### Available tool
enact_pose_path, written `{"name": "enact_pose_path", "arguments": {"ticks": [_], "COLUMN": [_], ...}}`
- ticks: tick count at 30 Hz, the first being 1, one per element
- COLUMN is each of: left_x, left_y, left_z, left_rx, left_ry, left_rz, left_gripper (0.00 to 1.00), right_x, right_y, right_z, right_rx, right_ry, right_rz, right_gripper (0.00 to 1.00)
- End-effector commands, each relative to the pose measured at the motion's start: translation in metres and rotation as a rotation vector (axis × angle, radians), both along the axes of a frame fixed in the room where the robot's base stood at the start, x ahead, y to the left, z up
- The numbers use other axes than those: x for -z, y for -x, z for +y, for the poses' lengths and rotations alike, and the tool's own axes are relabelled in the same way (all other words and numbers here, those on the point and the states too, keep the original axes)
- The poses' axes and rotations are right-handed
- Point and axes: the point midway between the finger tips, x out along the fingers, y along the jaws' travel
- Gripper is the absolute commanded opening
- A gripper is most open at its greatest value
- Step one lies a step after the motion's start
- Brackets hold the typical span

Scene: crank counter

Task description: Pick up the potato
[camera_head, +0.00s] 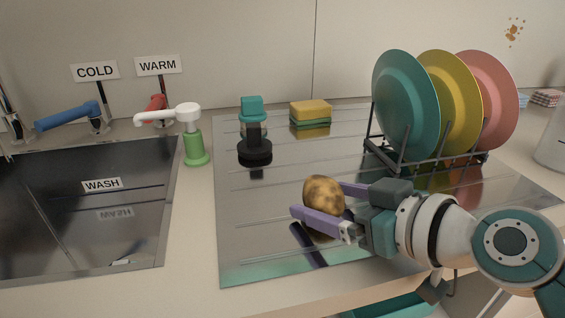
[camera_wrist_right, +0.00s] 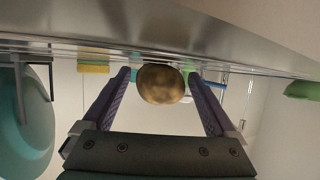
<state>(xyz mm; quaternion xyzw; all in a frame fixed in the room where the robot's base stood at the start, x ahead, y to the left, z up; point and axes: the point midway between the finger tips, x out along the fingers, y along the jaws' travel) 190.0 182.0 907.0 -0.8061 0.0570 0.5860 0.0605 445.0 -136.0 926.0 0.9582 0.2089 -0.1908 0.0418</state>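The brown, mottled potato (camera_head: 322,192) is over the front part of the shiny metal drainboard (camera_head: 265,258). My right gripper (camera_head: 317,201) reaches in from the right with its purple fingers on either side of the potato. In the right wrist view the potato (camera_wrist_right: 161,84) lies between the fingertips of my right gripper (camera_wrist_right: 160,88), with a narrow gap on each side. The fingers are open. My left gripper is not in view.
A rack (camera_head: 440,160) with teal, yellow and pink plates stands behind and right of the gripper. A teal-topped brush or bottle (camera_head: 253,130), a sponge (camera_head: 310,113) and a green dispenser (camera_head: 195,145) stand farther back. The sink (camera_head: 90,215) is at left. The drainboard's front left is clear.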

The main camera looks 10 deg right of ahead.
Motion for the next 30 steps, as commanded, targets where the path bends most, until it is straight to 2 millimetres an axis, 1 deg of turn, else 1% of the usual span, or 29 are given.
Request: {"name": "enact_pose_path", "arguments": {"ticks": [1,2,20,26,30], "left_x": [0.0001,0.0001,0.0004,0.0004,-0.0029], "left_y": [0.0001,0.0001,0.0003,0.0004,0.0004], "left_z": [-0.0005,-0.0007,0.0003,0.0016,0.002], "left_rx": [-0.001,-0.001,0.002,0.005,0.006], "left_ry": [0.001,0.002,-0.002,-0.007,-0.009], "left_rz": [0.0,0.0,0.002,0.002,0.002], "left_gripper": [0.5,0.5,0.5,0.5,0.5], "right_x": [0.0,0.0,0.0,-0.0005,-0.006], "right_y": [0.0002,0.0002,0.0003,0.0001,0.0], "right_z": [-0.0002,-0.0002,-0.0004,-0.0004,-0.0002], "right_rx": [0.0,0.0,0.0,0.0,0.0], "right_ry": [0.0,0.0,0.0,0.0,0.0], "right_rz": [0.0,0.0,0.0,-0.001,-0.001], "right_gripper": [0.85,0.82,0.14,0.14,0.14]}}
